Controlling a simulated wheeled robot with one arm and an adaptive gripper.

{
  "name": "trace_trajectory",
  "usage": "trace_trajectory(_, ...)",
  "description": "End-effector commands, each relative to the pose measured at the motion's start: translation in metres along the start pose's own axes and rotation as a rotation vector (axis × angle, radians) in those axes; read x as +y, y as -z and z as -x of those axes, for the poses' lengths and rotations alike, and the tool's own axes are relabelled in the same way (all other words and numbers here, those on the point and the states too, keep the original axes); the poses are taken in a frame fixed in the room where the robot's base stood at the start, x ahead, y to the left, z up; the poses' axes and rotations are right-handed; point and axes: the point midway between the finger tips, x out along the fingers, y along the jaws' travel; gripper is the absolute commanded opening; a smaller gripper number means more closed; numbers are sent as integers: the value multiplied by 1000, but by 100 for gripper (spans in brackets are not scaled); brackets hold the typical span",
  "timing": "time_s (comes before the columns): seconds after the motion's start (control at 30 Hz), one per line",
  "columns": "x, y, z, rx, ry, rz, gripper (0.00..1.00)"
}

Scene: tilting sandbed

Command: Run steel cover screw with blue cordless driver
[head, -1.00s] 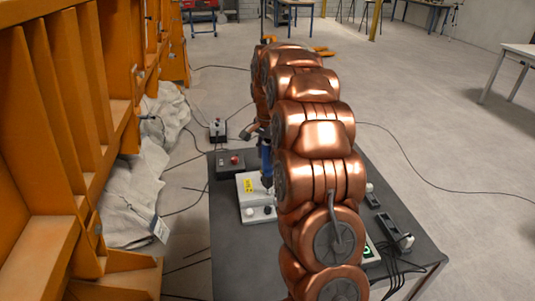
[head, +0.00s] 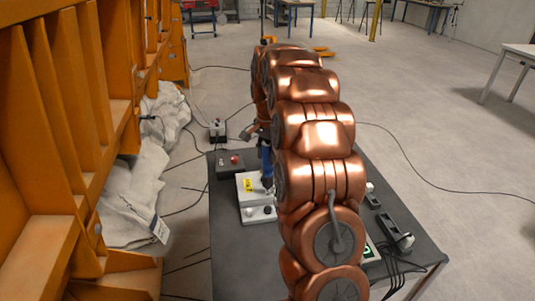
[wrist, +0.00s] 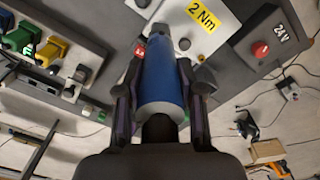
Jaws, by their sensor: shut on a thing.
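My gripper (wrist: 160,88) is shut on the blue cordless driver (wrist: 161,76), with one finger on each side of its body. In the head view the blue driver (head: 266,160) shows beside my copper arm, upright over the right side of a pale box with a yellow label (head: 249,184). In the wrist view the driver's front end points toward the pale plate (wrist: 212,36), which bears a yellow "2 Nm" label. The cover screw and the driver's tip are hidden or too small to make out, so I cannot tell whether they touch.
A dark "24V" box with a red button (wrist: 260,49) stands beside the plate. Green (wrist: 20,38) and yellow (wrist: 52,48) items stand in a rack at the wrist view's left. Cables cross the floor. An orange steel frame (head: 50,150) stands left of the dark table (head: 405,285).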

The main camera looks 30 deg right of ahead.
Motion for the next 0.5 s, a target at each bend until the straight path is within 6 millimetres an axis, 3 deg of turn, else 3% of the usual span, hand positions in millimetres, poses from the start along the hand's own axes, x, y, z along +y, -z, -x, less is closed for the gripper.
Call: trace_trajectory(0.5, 0, 0, -5, 0, 0, 0, 0)
